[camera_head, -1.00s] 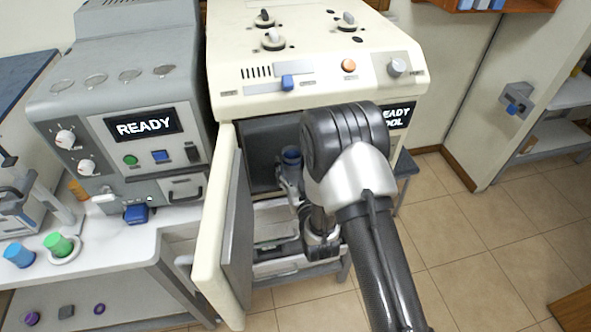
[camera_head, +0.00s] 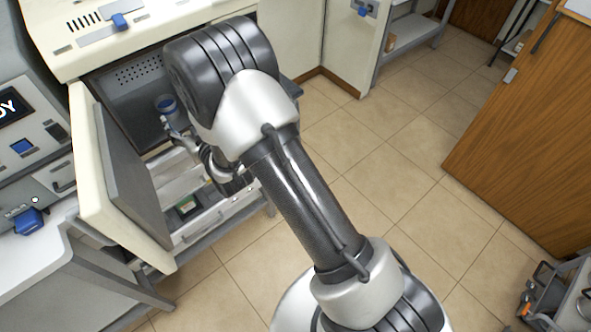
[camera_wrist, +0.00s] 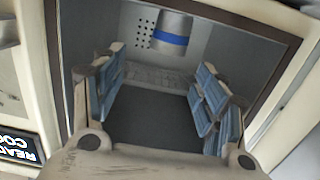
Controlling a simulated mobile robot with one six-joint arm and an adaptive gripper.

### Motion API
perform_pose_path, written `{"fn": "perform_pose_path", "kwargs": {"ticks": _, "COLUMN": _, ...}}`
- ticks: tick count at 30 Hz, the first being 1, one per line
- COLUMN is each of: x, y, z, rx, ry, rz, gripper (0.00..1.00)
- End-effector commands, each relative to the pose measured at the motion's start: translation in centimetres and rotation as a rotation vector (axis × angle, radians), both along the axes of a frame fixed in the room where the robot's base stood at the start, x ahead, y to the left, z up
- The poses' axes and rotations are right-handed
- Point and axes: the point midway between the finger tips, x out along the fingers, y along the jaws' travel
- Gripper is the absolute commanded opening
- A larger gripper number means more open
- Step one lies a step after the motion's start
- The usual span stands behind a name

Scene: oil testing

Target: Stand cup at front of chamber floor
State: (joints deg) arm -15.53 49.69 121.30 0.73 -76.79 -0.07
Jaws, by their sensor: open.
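The cup (camera_head: 167,104), grey with a blue band, is inside the open chamber of the cream machine, near the perforated back wall. In the wrist view the cup (camera_wrist: 172,35) shows past the fingertips, between their lines and apart from both. My gripper (camera_head: 178,132) reaches into the chamber from the front; in the wrist view its two blue-padded fingers (camera_wrist: 157,70) are spread with nothing between them. The dark chamber floor (camera_wrist: 155,120) shows bare between the fingers. The cup's base contact with the floor is hard to tell.
The chamber door (camera_head: 125,190) stands open on the left of my arm. Below the chamber is an open drawer (camera_head: 190,225) with a small green item. A grey machine (camera_head: 30,145) stands further left. Tiled floor (camera_head: 380,200) is free to the right.

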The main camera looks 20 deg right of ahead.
Motion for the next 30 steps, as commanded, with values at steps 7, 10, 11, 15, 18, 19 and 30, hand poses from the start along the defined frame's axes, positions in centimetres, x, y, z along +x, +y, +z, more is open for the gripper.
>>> {"fn": "perform_pose_path", "kwargs": {"ticks": 7, "x": -1.5, "y": -4.6, "z": 8.1, "rx": -0.051, "ry": 0.234, "rz": -0.064, "gripper": 0.66}}
{"fn": "perform_pose_path", "kwargs": {"ticks": 10, "x": -4.1, "y": -6.7, "z": 10.6, "rx": -0.072, "ry": 0.345, "rz": -0.089, "gripper": 0.66}}
{"fn": "perform_pose_path", "kwargs": {"ticks": 11, "x": -5.1, "y": -7.3, "z": 11.3, "rx": -0.077, "ry": 0.377, "rz": -0.097, "gripper": 0.66}}
{"fn": "perform_pose_path", "kwargs": {"ticks": 15, "x": -10.9, "y": -10.2, "z": 13.9, "rx": -0.101, "ry": 0.534, "rz": -0.131, "gripper": 0.66}}
{"fn": "perform_pose_path", "kwargs": {"ticks": 18, "x": -16.1, "y": -12.1, "z": 15.2, "rx": -0.114, "ry": 0.645, "rz": -0.155, "gripper": 0.66}}
{"fn": "perform_pose_path", "kwargs": {"ticks": 19, "x": -17.7, "y": -12.7, "z": 15.5, "rx": -0.117, "ry": 0.679, "rz": -0.163, "gripper": 0.66}}
{"fn": "perform_pose_path", "kwargs": {"ticks": 30, "x": -36.7, "y": -16.4, "z": 15.8, "rx": -0.139, "ry": 1.024, "rz": -0.229, "gripper": 0.66}}
